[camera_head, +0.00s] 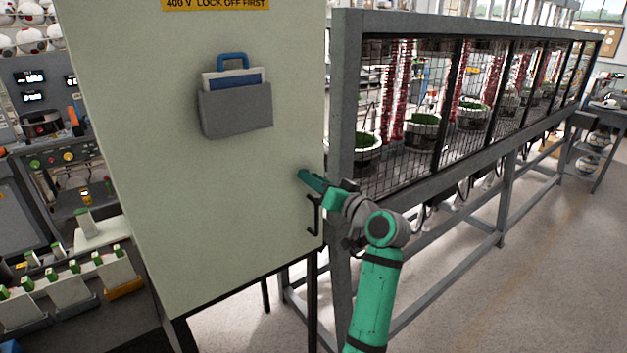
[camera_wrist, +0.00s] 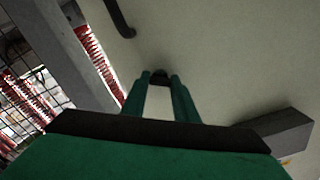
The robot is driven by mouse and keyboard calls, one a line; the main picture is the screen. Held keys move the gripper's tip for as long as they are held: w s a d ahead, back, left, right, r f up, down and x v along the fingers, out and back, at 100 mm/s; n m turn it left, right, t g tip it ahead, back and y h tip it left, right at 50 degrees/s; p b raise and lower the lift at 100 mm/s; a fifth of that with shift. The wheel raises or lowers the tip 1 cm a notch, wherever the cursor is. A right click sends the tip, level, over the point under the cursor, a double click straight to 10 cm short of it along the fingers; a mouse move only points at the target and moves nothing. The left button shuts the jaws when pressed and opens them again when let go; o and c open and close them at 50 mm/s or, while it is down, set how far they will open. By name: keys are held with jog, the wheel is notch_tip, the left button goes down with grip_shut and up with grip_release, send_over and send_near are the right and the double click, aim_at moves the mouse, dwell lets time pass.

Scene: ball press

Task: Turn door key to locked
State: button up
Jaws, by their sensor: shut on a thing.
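The cabinet door (camera_head: 170,190) is a broad pale-green panel, closed or nearly so as far as I can tell. My gripper (camera_head: 303,176) reaches its right side from the right, with the green fingertips at the door face. In the wrist view my gripper (camera_wrist: 161,75) is shut on a small dark piece, the door key (camera_wrist: 160,80), at the door surface. The fingers hide the key in the head view, and its turn angle is too small and dark to tell. The black door handle (camera_head: 314,215) is just below my gripper; it also shows in the wrist view (camera_wrist: 119,18).
A grey pocket (camera_head: 236,110) holding blue and white items sticks out from the door, left of and above my gripper. A grey-framed mesh cage (camera_head: 440,110) stands close on the right. A bench with trays (camera_head: 70,290) is at left. Floor is open at right.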

jog(key=m, duration=1.2)
dwell(0.6)
jog(key=o, duration=1.1)
jog(key=shift+c, duration=0.2)
jog(key=shift+d, duration=0.1)
jog(key=v, duration=1)
jog(key=shift+s+d, duration=0.15)
jog(key=shift+s, duration=0.2)
jog(key=shift+f, duration=0.15)
